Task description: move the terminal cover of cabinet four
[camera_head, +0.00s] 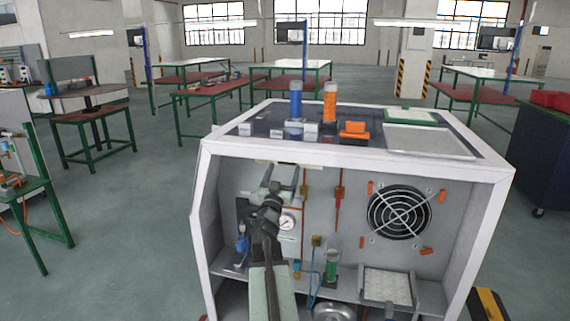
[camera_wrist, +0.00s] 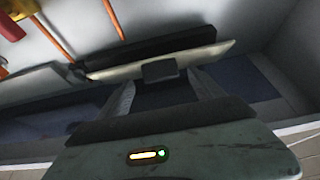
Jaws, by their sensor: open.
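The open-fronted cabinet (camera_head: 205,200) stands in front of me, with fittings on its inner back panel. I see no label for cabinet four, and I cannot tell which part is its terminal cover. My gripper (camera_head: 283,181) is inside the cabinet's opening at the upper left, above a round gauge (camera_head: 287,222). It is open, and I see nothing held in it. In the wrist view, a pale bar with a dark edge (camera_wrist: 165,60) lies across the picture in front of the wrist body. My arm hides part of the panel behind it.
Right of the arm are a black round fan grille (camera_head: 398,212), orange clips and a green cylinder (camera_head: 332,265). A blue and an orange cylinder (camera_head: 330,102) stand on the cabinet top. Green-framed workbenches (camera_head: 90,115) stand behind. Open floor (camera_head: 130,235) lies to the left.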

